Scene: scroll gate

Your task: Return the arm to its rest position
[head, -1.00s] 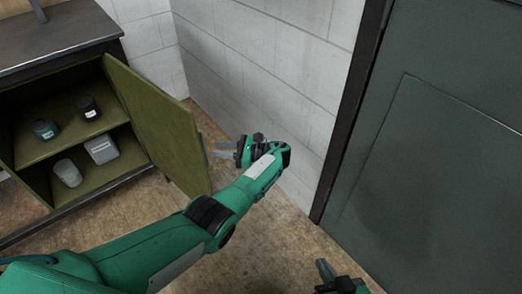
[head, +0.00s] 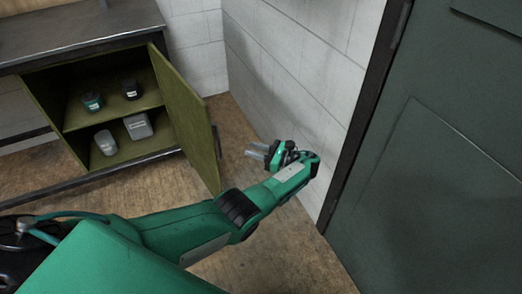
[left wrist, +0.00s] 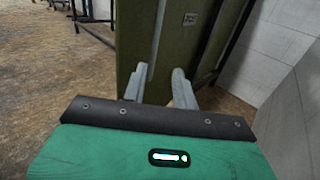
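My left arm reaches across the head view from the lower left. My left gripper (head: 257,151) is to the right of the open cabinet door (head: 188,118), apart from it, with its fingers pointing left toward the door. In the left wrist view the two grey fingers (left wrist: 158,88) stand apart with nothing between them, and the green door (left wrist: 127,38) rises beyond them. My right gripper is not in the head view.
The open cabinet holds jars and containers on two shelves, among them a grey box (head: 138,126) on the lower one. A white block wall (head: 300,75) and a dark green door (head: 440,190) stand close on the right. Brown floor lies below.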

